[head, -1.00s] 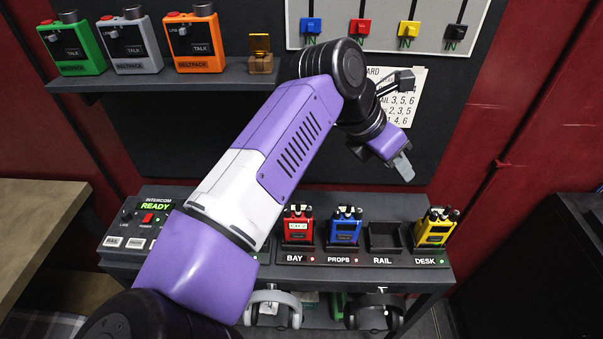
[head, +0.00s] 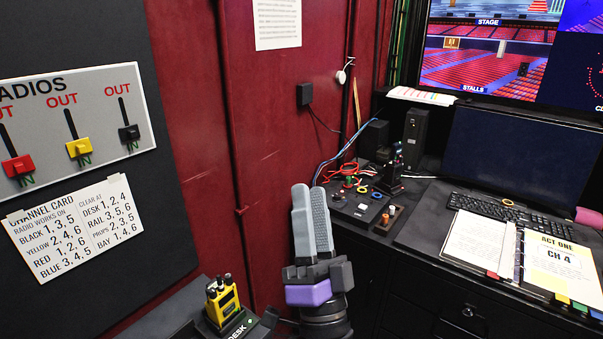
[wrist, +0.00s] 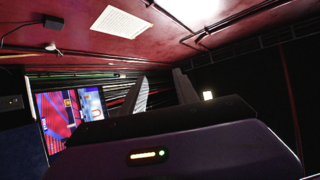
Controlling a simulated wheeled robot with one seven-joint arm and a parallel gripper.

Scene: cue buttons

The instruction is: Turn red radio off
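The red radio is not in view now. On the radios board at the left of the head view, the red slider (head: 18,166) sits low, by its IN mark. The channel card (head: 75,230) below it lists red as 1, 2, 6. My gripper (head: 309,188) points upward in front of the red wall, empty and well to the right of the board. In the wrist view its two fingers (wrist: 160,82) stand apart with a gap between them.
A yellow radio (head: 222,300) stands in the DESK slot at the bottom. To the right is a dark desk with a control box (head: 360,207), a keyboard (head: 510,215), an open binder (head: 555,262) and monitors. Open air lies before the red wall (head: 200,150).

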